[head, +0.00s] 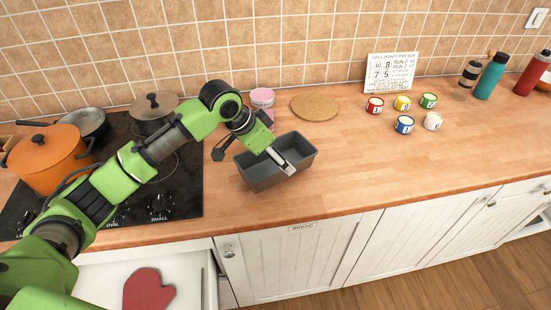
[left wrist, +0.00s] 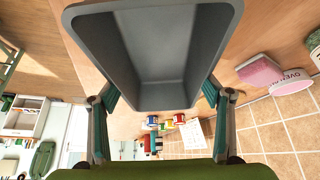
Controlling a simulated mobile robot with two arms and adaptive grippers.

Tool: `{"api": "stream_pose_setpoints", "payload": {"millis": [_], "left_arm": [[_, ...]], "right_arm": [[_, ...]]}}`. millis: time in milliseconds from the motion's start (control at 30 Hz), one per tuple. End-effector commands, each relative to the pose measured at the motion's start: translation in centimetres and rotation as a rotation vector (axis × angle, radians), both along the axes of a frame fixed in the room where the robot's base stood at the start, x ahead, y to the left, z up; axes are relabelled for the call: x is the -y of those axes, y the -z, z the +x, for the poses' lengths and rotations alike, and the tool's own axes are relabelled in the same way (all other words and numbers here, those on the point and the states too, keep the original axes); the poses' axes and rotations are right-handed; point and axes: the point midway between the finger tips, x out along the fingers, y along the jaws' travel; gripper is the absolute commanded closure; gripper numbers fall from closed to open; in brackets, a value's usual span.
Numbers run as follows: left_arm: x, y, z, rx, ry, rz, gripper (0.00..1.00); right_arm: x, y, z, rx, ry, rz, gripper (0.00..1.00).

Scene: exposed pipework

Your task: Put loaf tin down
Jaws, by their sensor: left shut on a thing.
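The loaf tin (head: 262,174) is a dark grey, empty, rectangular tin at the counter's front part, right of the hob in the head view. My left gripper (head: 284,162) is shut on it, with a finger seen at the tin's rim. The left wrist view shows the inside of the tin (left wrist: 150,50) and my left gripper's fingers (left wrist: 160,98) on either side of it. The tin looks upright and close to the worktop; I cannot tell whether its base touches. My right gripper is not in view.
The wooden worktop (head: 350,160) is clear to the tin's right. A pink canister (head: 262,97) and a round cork mat (head: 315,107) stand behind. The hob (head: 185,185) with pots is left; several small coloured tins are further right. A red mitt (head: 148,291) lies in an open drawer below.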

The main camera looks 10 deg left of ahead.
Motion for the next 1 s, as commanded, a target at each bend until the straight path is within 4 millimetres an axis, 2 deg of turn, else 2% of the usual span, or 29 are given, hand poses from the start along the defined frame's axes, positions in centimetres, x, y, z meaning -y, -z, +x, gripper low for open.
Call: {"api": "stream_pose_setpoints", "payload": {"millis": [33, 200, 533, 567, 600, 1000], "left_arm": [[-0.1, 0.6, -0.2, -0.005, -0.001, 0.002, 0.56], [-0.1, 2.0, -0.1, -0.001, 0.000, 0.000, 0.56], [-0.1, 2.3, -0.1, -0.001, 0.000, 0.000, 0.56], [-0.1, 2.4, -0.2, -0.002, 0.000, 0.001, 0.21], [-0.1, 2.4, -0.2, -0.002, 0.000, 0.001, 0.12], [0.0, 2.0, -0.1, -0.001, 0.000, -0.001, 0.12]], "right_arm": [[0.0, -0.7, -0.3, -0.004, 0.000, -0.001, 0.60], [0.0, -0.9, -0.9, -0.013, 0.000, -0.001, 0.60], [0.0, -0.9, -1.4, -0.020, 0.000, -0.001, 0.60], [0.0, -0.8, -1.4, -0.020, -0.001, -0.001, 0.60], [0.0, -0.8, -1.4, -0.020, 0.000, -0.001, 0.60], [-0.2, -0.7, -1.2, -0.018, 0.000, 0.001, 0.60]]}}
